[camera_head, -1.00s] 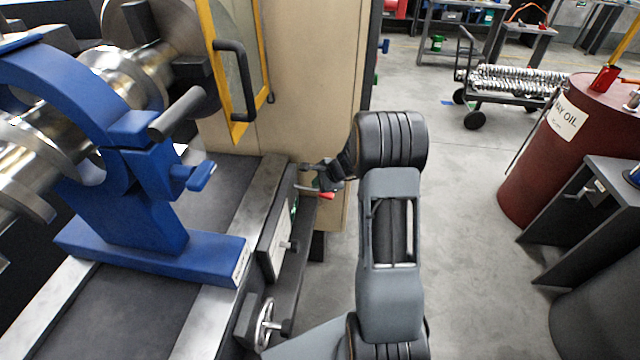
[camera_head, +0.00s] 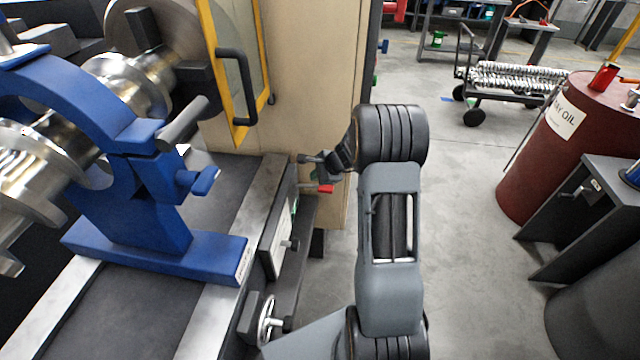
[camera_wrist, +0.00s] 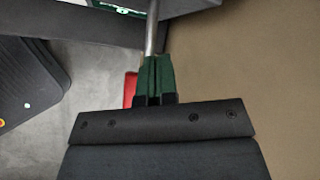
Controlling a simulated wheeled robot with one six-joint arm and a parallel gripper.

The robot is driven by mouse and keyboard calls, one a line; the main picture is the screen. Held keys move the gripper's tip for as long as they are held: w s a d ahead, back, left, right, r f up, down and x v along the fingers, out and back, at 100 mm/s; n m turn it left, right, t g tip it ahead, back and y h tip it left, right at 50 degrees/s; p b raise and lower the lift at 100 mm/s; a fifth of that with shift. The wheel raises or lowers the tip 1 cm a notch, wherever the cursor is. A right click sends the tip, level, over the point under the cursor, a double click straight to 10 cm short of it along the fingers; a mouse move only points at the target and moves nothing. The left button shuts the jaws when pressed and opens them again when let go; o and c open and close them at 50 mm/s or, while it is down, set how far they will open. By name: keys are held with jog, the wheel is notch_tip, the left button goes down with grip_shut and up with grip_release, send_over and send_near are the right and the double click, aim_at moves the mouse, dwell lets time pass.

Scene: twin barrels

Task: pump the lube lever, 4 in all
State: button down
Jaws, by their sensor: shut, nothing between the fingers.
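The lube lever is a thin rod with a red grip (camera_head: 323,188), sticking out from the front of the machine bed near the tan cabinet. My gripper (camera_head: 312,160) is just above the red grip in the head view. In the wrist view my gripper's green-padded fingers (camera_wrist: 155,76) are shut together with nothing between them. A red piece, the lever's grip (camera_wrist: 130,90), shows just left of the fingers, partly hidden by them. A metal rod (camera_wrist: 152,30) runs from the machine side toward the fingertips. I cannot tell whether the fingers touch the lever.
A handwheel (camera_head: 268,318) is on the bed's front, nearer to me. The blue steady rest (camera_head: 165,225) stands on the bed. The tan cabinet (camera_head: 310,75) rises close behind my gripper. The red oil barrel (camera_head: 560,160) stands at right, with clear floor between.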

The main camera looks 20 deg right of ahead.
aim_at(315, 186)
jog(key=r+p, duration=0.2)
jog(key=r, duration=0.1)
jog(key=r+p, duration=0.1)
jog(key=r, duration=0.1)
jog(key=shift+w+a+p, duration=0.2)
jog(key=shift+a+p, duration=0.1)
jog(key=shift+f, duration=0.1)
dwell(0.6)
jog(key=s+a+n+g, duration=0.4)
jog(key=s+n, duration=0.3)
jog(key=s, duration=0.2)
jog(key=s+a+r+n+h, duration=0.2)
jog(key=s+a+r+n, duration=0.1)
jog(key=s+r+n, duration=0.3)
jog(key=s+a+r+n+t+h, duration=0.1)
jog(key=s+a+r+n, duration=0.3)
jog(key=s+r, duration=0.5)
jog(key=shift+s+n+h, duration=0.6)
jog(key=shift+s+n, duration=0.5)
jog(key=shift+n, duration=0.1)
